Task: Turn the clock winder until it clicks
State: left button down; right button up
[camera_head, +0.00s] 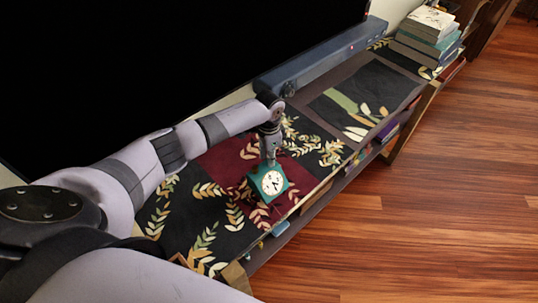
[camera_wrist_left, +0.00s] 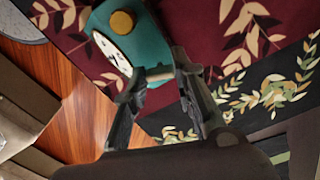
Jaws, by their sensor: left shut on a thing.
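A small teal clock (camera_head: 268,186) with a round white face (camera_head: 272,182) stands on the patterned shelf top. In the left wrist view the clock (camera_wrist_left: 150,45) shows its face at the left and a round brass-coloured knob (camera_wrist_left: 122,22) on its teal body. My left gripper (camera_head: 268,157) reaches down onto the clock from above. In the wrist view its fingertips (camera_wrist_left: 160,72) close on the near edge of the teal body, apart from the brass knob. The exact contact is partly hidden by the fingers. My right gripper is not in view.
A long low shelf with a dark, leaf-patterned top (camera_head: 205,225) runs diagonally; its front edge is close to the clock. A blue-grey bar (camera_head: 318,60) lies along the back under a black screen (camera_head: 150,70). Books (camera_head: 428,35) are stacked at the far end. Wooden floor (camera_head: 440,190) is clear.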

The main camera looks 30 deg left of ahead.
pick_arm(q)
jog(key=m, duration=0.4)
jog(key=shift+m, duration=0.3)
jog(key=m, duration=0.4)
jog(key=shift+m, duration=0.3)
jog(key=m+b, duration=0.1)
jog(key=m, duration=0.3)
jog(key=shift+m, duration=0.3)
jog(key=m+b, duration=0.1)
jog(key=m, duration=0.3)
jog(key=shift+r+m, duration=0.1)
jog(key=shift+m, duration=0.3)
jog(key=c, duration=1.3)
grip_release()
